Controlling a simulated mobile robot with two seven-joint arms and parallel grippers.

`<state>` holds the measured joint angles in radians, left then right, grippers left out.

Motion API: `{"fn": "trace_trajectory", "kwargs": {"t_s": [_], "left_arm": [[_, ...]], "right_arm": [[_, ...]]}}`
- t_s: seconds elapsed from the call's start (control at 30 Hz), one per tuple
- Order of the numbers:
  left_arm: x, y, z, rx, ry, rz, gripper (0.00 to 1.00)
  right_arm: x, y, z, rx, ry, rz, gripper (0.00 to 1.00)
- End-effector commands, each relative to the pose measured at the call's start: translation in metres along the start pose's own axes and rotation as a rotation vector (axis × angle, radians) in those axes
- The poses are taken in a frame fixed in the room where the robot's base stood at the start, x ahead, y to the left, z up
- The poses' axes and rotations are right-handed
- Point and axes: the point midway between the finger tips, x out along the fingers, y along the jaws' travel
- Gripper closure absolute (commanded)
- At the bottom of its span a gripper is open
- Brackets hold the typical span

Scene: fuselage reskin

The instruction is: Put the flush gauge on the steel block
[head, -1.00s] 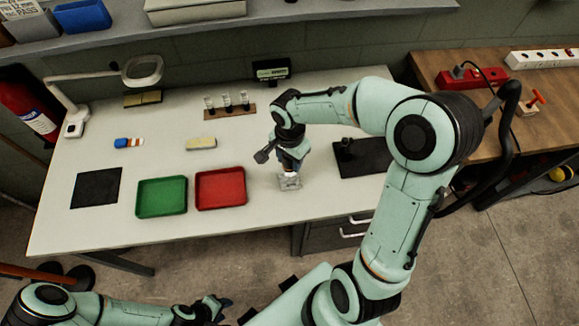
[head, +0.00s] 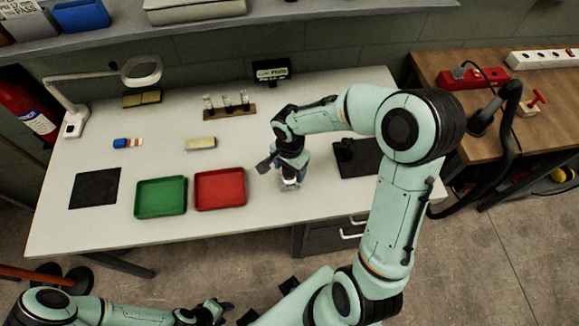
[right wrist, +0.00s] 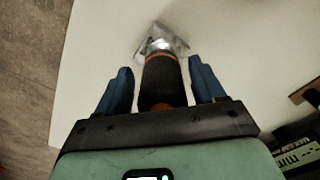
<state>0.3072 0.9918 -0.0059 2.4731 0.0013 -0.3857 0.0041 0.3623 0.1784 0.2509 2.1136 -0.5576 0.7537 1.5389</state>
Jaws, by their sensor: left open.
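The flush gauge (right wrist: 160,80) is a dark cylinder with orange bands, seen in the right wrist view between the blue fingers of my right gripper (right wrist: 161,68). The steel block (right wrist: 172,40) is a shiny grey piece at the gauge's far end. In the head view my right gripper (head: 291,177) points down right over the steel block (head: 290,186) and mostly hides block and gauge. I cannot tell whether the gauge touches the block. My left gripper (head: 218,308) is open and empty at the bottom, away from the table.
A red tray (head: 220,205) and a green tray (head: 161,212) lie left of my right gripper. A dark mat (head: 358,165) lies to its right. A vial rack (head: 230,112) and a yellowish block (head: 201,143) stand behind. The table's front edge is close.

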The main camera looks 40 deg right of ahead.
Motion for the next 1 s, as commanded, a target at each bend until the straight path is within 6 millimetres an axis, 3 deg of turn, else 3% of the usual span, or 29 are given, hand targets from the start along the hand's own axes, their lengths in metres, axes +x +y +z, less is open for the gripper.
{"fn": "trace_trajectory", "kwargs": {"t_s": [0.37,0.8,1.0], "left_arm": [[-0.006,0.004,-0.004,0.002,0.005,0.002,0.57],[-0.017,0.009,-0.009,0.005,0.013,0.005,0.57],[-0.019,0.011,-0.011,0.006,0.015,0.005,0.57]], "right_arm": [[-0.011,-0.001,-0.001,0.001,0.003,-0.003,0.31],[-0.101,-0.001,0.000,0.000,0.002,-0.005,0.31],[-0.121,0.000,0.000,0.000,0.001,-0.001,0.31]]}}
